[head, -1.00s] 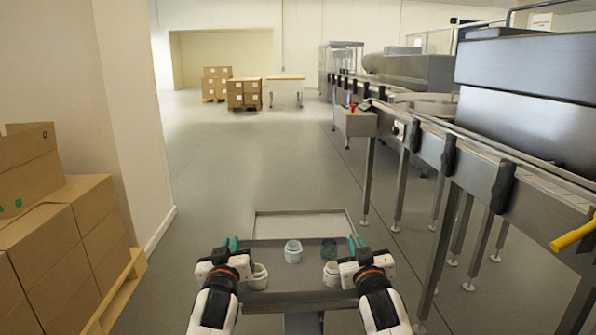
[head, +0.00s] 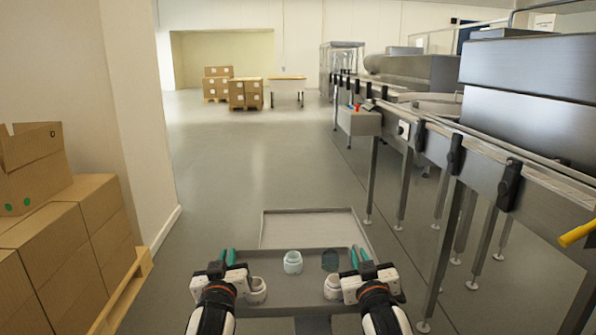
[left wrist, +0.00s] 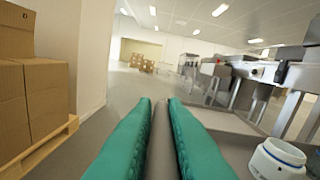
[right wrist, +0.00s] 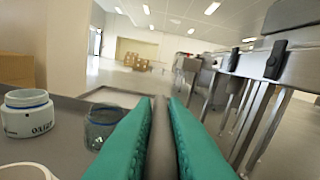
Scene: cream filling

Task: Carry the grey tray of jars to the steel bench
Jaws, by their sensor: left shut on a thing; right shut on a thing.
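The grey tray (head: 295,290) hangs in front of me between my two grippers, roughly level. It carries two white jars nearest me, one at the left (head: 257,290) and one at the right (head: 333,288), another white jar (head: 292,262) further back, and a dark see-through jar (head: 330,260). All stand upright. My left gripper (head: 227,256) is shut on the tray's left rim, seen between the teal fingers in the left wrist view (left wrist: 161,145). My right gripper (head: 359,257) is shut on the right rim (right wrist: 159,140). I cannot tell for certain which surface is the steel bench.
A steel conveyor line (head: 480,170) on legs runs along the right. Stacked cartons (head: 60,235) on a pallet stand close at left, beside a wall corner (head: 150,150). Open floor (head: 260,150) leads to far cartons (head: 244,93) and a table (head: 287,79).

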